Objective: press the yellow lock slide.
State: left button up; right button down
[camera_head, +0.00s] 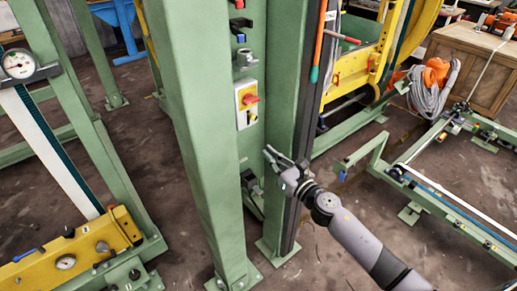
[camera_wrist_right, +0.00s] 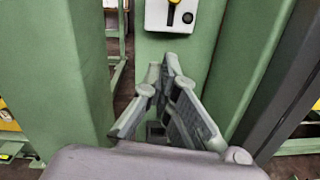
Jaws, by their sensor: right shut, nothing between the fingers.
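A white switch box (camera_head: 247,105) with a yellow plate and a red knob (camera_head: 251,99) is fixed to the green panel between two green posts. In the right wrist view, the lower part of the white box (camera_wrist_right: 157,18) shows at the top, with a yellow piece (camera_wrist_right: 176,3) above a black slot. I cannot tell for sure whether this yellow piece is the lock slide. My right gripper (camera_head: 269,153) is shut and empty, below the box and apart from it. Its fingertips (camera_wrist_right: 166,66) come together below the box in the right wrist view. My left gripper is not in view.
A thick green post (camera_head: 190,120) stands left of the panel, and another post (camera_head: 285,100) stands on its right. A yellow gauge unit (camera_head: 75,250) is at the lower left. A green rail frame (camera_head: 440,190) lies at the right. Bare floor shows between them.

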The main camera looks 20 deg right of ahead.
jog(key=shift+v, duration=1.55)
jog(key=s+d+f+m+g+h, duration=0.2)
jog(key=f+m, duration=0.4)
jog(key=f, duration=0.4)
jog(key=s+d+f+m+g+h, duration=0.1)
jog(key=s+d+f+m+h, duration=0.3)
jog(key=f, duration=0.6)
jog(key=s+f+m+g, duration=0.2)
jog(key=s+f+m, duration=0.35)
jog(key=f, duration=0.35)
jog(key=s+f+m+g, duration=0.3)
jog(key=s+f+m, duration=0.25)
jog(key=f, duration=0.35)
jog(key=s+a+f+m+g, duration=0.2)
jog(key=s+f+m, duration=0.2)
jog(key=s, duration=0.7)
jog(key=s+a+f+m+g, duration=0.2)
jog(key=s+f+m, duration=0.3)
jog(key=s, duration=0.6)
jog(key=s+a+f+m+g, duration=0.2)
jog(key=s+f+m+g, duration=0.2)
jog(key=s+f, duration=0.4)
jog(key=s+m, duration=0.1)
jog(key=s, duration=0.2)
jog(key=shift+s+a+f, duration=0.15)
jog(key=shift+s, duration=0.2)
